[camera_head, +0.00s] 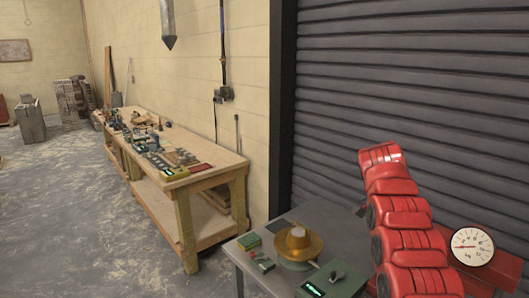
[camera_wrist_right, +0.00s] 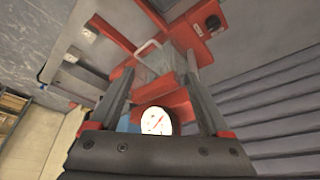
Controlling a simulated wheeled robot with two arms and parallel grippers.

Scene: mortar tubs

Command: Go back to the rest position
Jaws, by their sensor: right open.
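My right gripper (camera_wrist_right: 158,68) shows in the right wrist view, with its two dark fingers spread apart. I see nothing clamped between them. A round white dial with a red needle (camera_wrist_right: 155,122) shows beyond the gripper's base, between the fingers. Grey and red parts lie behind the fingertips, too unclear to name. In the head view a white dial (camera_head: 472,247) sits at the lower right in front of a red surface. Neither gripper's fingers can be made out in the head view, and my left gripper is in no view.
A grey table (camera_head: 337,236) at the bottom centre bears a brass-coloured bowl (camera_head: 298,243), a green device with a display (camera_head: 335,280) and small green boxes (camera_head: 250,241). A wooden workbench (camera_head: 215,178) with tools stands along the wall. A ribbed shutter (camera_head: 440,90) closes the right. Left floor is open.

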